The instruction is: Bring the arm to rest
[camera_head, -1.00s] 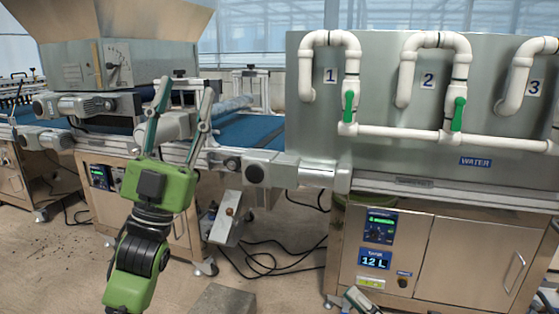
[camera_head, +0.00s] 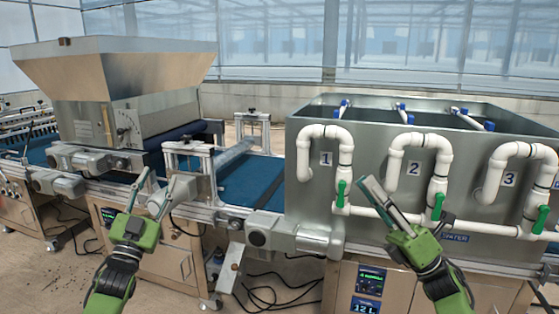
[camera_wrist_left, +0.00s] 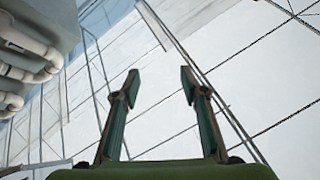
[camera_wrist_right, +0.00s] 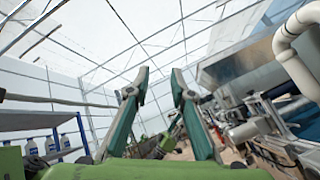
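My left gripper (camera_head: 152,192) is raised in front of the seeder machine in the head view. Its two fingers stand apart with nothing between them, and the left wrist view shows the same open fingers (camera_wrist_left: 158,90). My right gripper (camera_head: 378,196) is raised in front of the water tank, with its fingers pointing up and to the left. In the right wrist view its fingers (camera_wrist_right: 160,85) are apart and empty. Neither gripper visibly holds anything.
The water tank (camera_head: 310,215) carries white pipes numbered 1 to 3 with green valve handles (camera_head: 342,193). A metal hopper (camera_head: 70,75) stands at left. A blue conveyor belt (camera_head: 250,182) runs between them. The right wrist view shows a blue shelf (camera_wrist_right: 30,125) with bottles.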

